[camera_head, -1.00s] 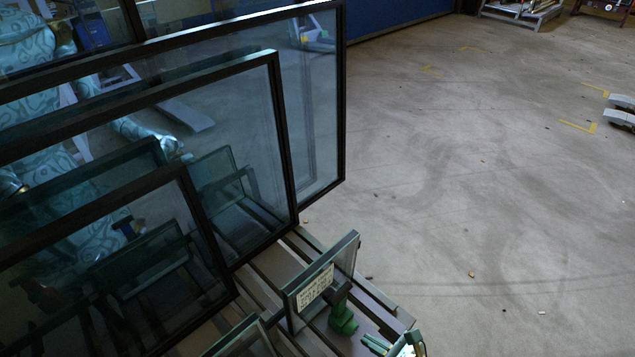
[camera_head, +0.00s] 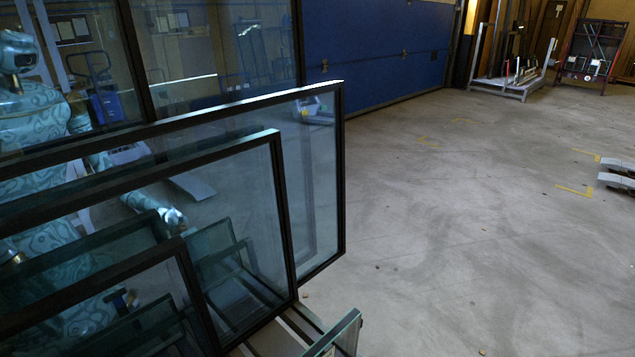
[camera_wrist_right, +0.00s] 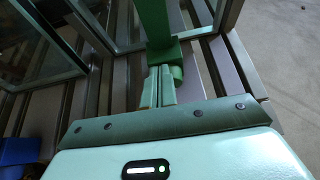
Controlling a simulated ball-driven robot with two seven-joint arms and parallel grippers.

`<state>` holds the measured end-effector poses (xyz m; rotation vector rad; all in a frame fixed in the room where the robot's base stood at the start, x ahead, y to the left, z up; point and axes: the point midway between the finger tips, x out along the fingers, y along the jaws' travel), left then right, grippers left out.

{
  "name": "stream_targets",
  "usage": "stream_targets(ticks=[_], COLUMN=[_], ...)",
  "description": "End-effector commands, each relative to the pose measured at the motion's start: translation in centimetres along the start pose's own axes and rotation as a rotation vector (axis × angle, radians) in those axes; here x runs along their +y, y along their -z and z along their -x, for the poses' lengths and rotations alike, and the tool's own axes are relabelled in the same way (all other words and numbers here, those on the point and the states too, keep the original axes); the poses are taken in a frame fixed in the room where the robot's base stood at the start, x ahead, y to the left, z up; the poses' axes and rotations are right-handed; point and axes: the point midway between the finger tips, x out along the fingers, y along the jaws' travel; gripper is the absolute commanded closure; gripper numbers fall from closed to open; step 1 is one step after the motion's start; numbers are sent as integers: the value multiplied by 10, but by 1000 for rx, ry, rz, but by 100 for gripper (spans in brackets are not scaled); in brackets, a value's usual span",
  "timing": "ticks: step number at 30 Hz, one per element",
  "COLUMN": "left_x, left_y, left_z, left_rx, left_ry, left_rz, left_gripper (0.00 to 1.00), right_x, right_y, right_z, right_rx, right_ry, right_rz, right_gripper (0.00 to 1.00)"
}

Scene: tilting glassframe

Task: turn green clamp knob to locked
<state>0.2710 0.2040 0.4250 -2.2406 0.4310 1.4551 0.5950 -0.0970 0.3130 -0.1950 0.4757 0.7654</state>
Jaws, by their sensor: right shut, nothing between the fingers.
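The green clamp knob (camera_wrist_right: 164,53) shows in the right wrist view as a blocky green part at the foot of a green upright (camera_wrist_right: 153,18), beside the small glass frame. My right gripper (camera_wrist_right: 158,72) is shut and empty. Its two fingers lie side by side, with their tips right at the knob's near side. I cannot tell whether they touch it. My left gripper is not in view.
Several dark-framed glass panes (camera_head: 290,190) lean at the left of the head view and carry reflections of me. Slats of the rack (camera_wrist_right: 222,65) run beneath the knob. A blue object (camera_wrist_right: 20,152) is at lower left in the wrist view. The floor (camera_head: 480,230) at right is mostly clear.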

Motion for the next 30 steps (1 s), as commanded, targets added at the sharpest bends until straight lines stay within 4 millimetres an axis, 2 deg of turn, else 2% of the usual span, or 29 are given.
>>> stream_targets(ticks=[30], left_x=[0], left_y=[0], left_z=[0], left_rx=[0], left_ry=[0], left_rz=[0], left_gripper=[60], right_x=[-14], right_y=[1], right_z=[-1], right_rx=[-1], right_ry=[0], right_rz=[1], right_gripper=[100])
